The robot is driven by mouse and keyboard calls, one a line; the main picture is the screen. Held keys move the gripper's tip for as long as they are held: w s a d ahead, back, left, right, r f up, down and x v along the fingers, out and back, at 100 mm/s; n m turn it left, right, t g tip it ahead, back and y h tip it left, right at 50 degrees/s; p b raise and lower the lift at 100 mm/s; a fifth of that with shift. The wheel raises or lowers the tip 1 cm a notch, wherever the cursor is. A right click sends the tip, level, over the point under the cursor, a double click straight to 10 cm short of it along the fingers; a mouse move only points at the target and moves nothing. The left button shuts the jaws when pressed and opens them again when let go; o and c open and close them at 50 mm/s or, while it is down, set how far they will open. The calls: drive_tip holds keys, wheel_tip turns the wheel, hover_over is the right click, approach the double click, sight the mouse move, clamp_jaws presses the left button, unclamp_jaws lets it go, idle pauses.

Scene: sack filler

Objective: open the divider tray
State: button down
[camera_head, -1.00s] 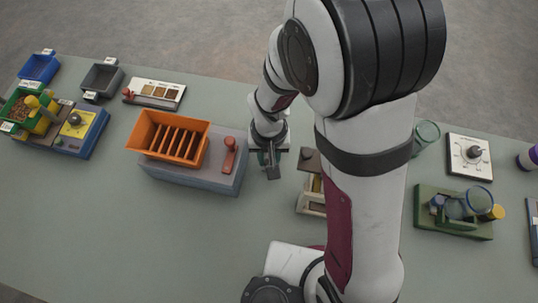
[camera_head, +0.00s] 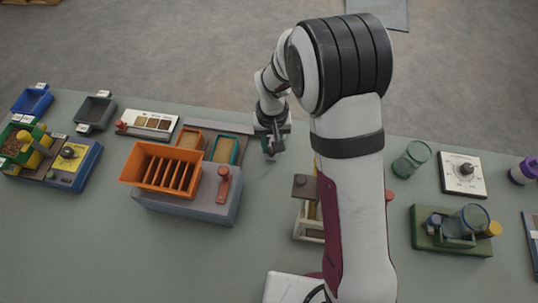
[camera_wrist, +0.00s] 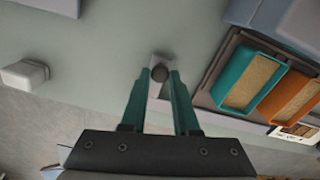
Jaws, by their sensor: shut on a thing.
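The divider tray (camera_head: 216,126) is a grey tray holding an orange-rimmed bin (camera_head: 190,140) and a teal bin (camera_head: 226,150). It sticks out from the far side of the grey base (camera_head: 190,208). In the wrist view, the tray (camera_wrist: 212,78) lies at right, with the teal bin (camera_wrist: 232,78) and the orange bin (camera_wrist: 278,108) side by side. My gripper (camera_head: 271,152) is right of the tray. Any link between knob and tray is unclear.
An orange slatted hopper (camera_head: 160,168) and a red lever (camera_head: 223,184) sit on the base. A sample card (camera_head: 150,124) is left of the tray. A dark-topped stand (camera_head: 304,186) is near my arm at right. Table right of my gripper is clear, up to a green glass (camera_head: 411,160).

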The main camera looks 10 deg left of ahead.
drive_tip(key=c, duration=0.7)
unclamp_jaws()
drive_tip(key=shift+o, duration=0.2)
wheel_tip(320, 180, up, 16)
drive_tip(key=shift+f, duration=0.15)
drive_tip(key=s+d+r+m+g+y, duration=0.1)
drive_tip(key=s+d+r+m, duration=0.35)
drive_tip(key=s, duration=0.35)
drive_tip(key=s+d+r+m+g, duration=0.1)
drive_tip(key=s+d+r+m, duration=0.2)
drive_tip(key=s+d, duration=0.4)
drive_tip(key=s+d+f+t, duration=0.1)
drive_tip(key=s+f, duration=0.4)
drive_tip(key=s, duration=0.3)
drive_tip(key=shift+d+f+m+t+y, duration=0.25)
drive_tip(key=shift+d+m+t+y, duration=0.05)
drive_tip(key=shift+m+t+y, duration=0.1)
